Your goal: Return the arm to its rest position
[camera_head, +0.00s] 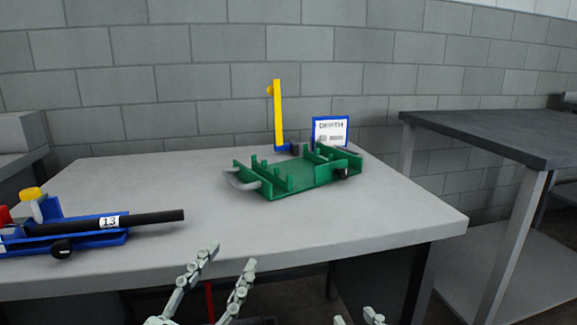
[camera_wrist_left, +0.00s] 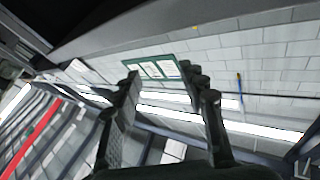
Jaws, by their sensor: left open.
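My left gripper (camera_head: 229,257) is in front of the near edge of the table, low in the head view. Its two pale fingers point up and stand apart with nothing between them. The left wrist view shows the same fingers (camera_wrist_left: 168,85) dark and spread, with wall and ceiling lights behind them. My right gripper (camera_head: 357,317) shows only its fingertips at the bottom edge of the head view. They are apart, with nothing seen between them; the rest is out of frame.
A light grey table (camera_head: 330,226) carries a green fixture (camera_head: 290,180), a yellow upright piece (camera_head: 278,113), a white sign with a blue frame (camera_head: 330,131) and a blue device with a black bar (camera_head: 110,221). A dark-topped bench (camera_head: 500,135) stands at right.

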